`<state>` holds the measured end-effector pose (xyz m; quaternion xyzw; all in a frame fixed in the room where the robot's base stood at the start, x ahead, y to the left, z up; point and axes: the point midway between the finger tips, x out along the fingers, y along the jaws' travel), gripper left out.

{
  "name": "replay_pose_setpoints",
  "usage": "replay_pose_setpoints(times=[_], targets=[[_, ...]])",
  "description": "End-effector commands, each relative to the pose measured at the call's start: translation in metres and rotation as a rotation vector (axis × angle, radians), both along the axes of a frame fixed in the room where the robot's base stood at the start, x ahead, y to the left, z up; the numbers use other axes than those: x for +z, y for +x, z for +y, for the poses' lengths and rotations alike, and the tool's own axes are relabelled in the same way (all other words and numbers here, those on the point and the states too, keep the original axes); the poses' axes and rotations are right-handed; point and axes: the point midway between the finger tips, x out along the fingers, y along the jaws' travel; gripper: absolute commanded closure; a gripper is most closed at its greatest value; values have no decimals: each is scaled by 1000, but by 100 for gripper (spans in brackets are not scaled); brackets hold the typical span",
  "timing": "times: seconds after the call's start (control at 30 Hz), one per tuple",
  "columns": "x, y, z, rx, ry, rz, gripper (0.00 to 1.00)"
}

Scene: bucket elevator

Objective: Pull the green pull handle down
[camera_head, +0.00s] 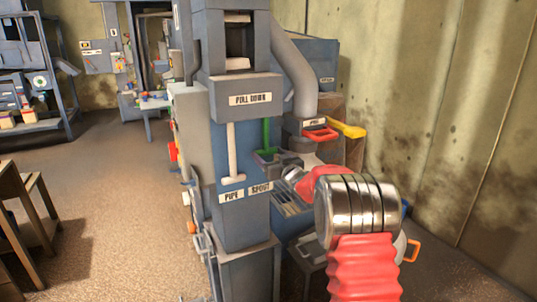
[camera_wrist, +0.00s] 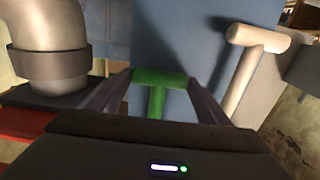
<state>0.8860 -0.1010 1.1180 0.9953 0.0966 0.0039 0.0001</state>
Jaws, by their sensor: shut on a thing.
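The green pull handle (camera_wrist: 158,77) is a T shape with a crossbar and a stem. In the wrist view its crossbar lies between the two fingers of my gripper (camera_wrist: 160,82), which are shut on its ends. In the head view the green stem (camera_head: 266,132) shows on the right side of the grey-blue elevator column, above my gripper (camera_head: 272,157). The lower part of the handle is partly hidden there by the gripper.
A white T-shaped handle (camera_head: 233,155) hangs on the column front under a "PULL DOWN" label (camera_head: 250,99); it also shows in the wrist view (camera_wrist: 245,65).

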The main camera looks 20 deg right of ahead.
Motion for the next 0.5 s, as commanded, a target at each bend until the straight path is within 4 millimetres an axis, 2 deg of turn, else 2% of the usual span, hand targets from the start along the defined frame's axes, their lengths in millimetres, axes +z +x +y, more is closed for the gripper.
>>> replay_pose_setpoints(times=[0.03, 0.3, 0.5], targets=[[-18, 0, 0, 0, 0, 13, 69], [-76, -1, 0, -1, 1, 16, 69], [-97, -1, 0, -1, -1, 13, 69]])
